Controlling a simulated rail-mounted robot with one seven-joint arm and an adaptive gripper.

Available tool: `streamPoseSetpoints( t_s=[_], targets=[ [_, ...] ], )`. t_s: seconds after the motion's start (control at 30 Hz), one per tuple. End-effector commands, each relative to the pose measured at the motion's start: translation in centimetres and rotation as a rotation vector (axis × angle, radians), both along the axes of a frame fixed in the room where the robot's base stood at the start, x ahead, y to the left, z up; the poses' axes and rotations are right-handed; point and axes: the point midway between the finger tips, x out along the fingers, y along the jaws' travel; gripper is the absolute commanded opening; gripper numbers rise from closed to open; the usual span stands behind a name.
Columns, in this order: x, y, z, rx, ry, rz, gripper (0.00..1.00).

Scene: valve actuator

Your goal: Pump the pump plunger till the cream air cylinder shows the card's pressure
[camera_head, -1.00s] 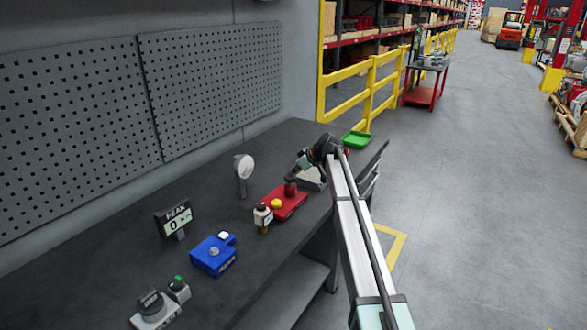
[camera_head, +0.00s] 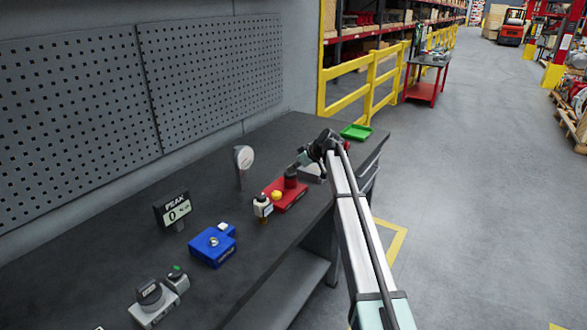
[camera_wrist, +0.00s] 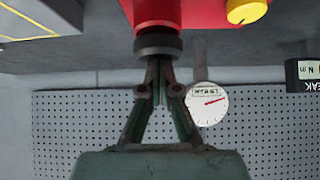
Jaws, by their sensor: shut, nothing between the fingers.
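The red pump (camera_head: 287,196) stands on the dark bench, with a black plunger (camera_head: 291,178) on top and a yellow knob at its left end. In the wrist view, the plunger's dark cap (camera_wrist: 157,42) is right at my fingertips. My gripper (camera_wrist: 158,68) is shut and empty, its tips at the cap; they seem to touch it. In the head view my gripper (camera_head: 301,161) is small, just above the plunger. I cannot identify the card.
A PEAK display (camera_head: 173,211) reading 0, a blue box (camera_head: 213,246) and a grey knob unit (camera_head: 152,300) stand left of the pump. A green tray (camera_head: 356,132) lies at the far end. A grey box is partly hidden by my arm.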

Motion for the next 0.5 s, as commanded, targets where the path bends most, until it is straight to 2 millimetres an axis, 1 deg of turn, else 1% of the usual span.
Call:
streamPoseSetpoints(
  t_s=[0.03,0.07,0.17,0.37,0.4,0.5],
  targets=[
    [-0.2,-0.1,-0.3,-0.005,0.008,0.004,0.00],
    [-0.2,0.0,-0.2,-0.006,0.007,0.003,0.00],
    [-0.2,0.0,0.8,-0.005,0.006,0.002,0.00],
    [-0.2,0.0,4.6,-0.001,-0.002,0.002,0.00],
    [-0.7,-0.8,4.7,0.000,-0.002,-0.001,0.00],
    [-1.6,-2.1,6.2,0.000,-0.002,-0.001,0.00]
  ],
)
